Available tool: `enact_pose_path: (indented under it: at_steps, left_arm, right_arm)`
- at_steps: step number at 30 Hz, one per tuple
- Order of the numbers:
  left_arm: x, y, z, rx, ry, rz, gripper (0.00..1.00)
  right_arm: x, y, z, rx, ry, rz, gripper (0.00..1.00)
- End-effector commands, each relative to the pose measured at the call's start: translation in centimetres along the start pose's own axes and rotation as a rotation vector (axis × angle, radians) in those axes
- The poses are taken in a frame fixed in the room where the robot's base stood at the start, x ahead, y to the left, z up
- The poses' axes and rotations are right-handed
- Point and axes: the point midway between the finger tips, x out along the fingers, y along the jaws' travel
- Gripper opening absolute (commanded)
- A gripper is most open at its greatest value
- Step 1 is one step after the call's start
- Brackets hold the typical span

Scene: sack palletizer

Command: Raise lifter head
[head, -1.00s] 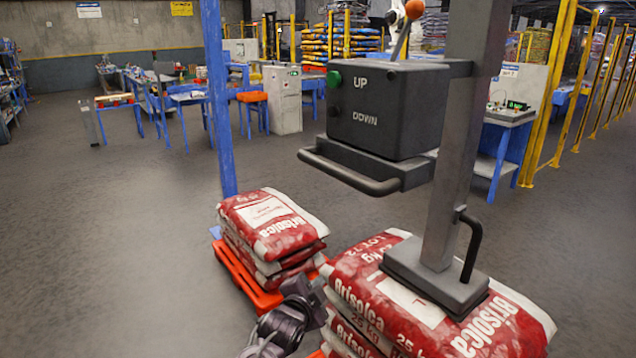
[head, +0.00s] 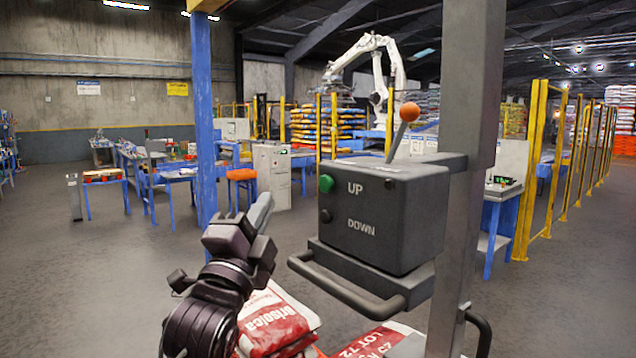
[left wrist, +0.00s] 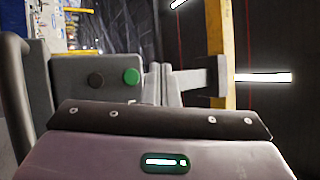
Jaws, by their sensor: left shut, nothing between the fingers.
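The lifter head's dark grey control box (head: 385,215) hangs on a grey column (head: 468,180). Its front has a green button (head: 326,184) marked UP and a black button (head: 325,216) marked DOWN. An orange-knobbed lever (head: 408,113) stands on top, and a handle bar (head: 345,290) runs below. My left gripper (head: 262,207) is shut and empty, pointing up just left of the box, apart from it in the head view. In the left wrist view the green button (left wrist: 131,77) and black button (left wrist: 95,80) show beside the fingers (left wrist: 160,84). My right gripper is not in view.
Red and white sacks (head: 275,322) lie below my left arm, with another sack (head: 375,342) under the column. A blue post (head: 204,130) stands behind my left gripper. Yellow fencing (head: 545,170) stands at the right. Open floor lies at the left.

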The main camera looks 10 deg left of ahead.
Motion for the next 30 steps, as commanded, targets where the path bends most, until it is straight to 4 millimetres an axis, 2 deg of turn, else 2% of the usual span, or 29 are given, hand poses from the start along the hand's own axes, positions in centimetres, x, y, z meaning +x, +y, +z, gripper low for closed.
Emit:
enact_pose_path:
  at_steps: [1,4,15,20,30]
  left_arm:
    - [0.1,-0.8,-0.1,0.013,0.004,-0.020,0.00]
    - [0.1,-1.5,-0.3,0.026,0.008,-0.037,0.00]
    - [0.2,-1.5,-0.3,0.027,0.008,-0.038,0.00]
    - [1.0,-1.0,-0.8,0.025,0.008,-0.038,0.00]
    - [4.4,1.3,-3.2,0.024,0.008,-0.037,0.00]
  right_arm:
    - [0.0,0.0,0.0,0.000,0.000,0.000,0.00]
    - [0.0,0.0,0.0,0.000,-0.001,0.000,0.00]
    - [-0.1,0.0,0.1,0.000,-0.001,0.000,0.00]
    - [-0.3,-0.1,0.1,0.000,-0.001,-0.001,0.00]
    - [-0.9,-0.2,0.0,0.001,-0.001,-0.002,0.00]
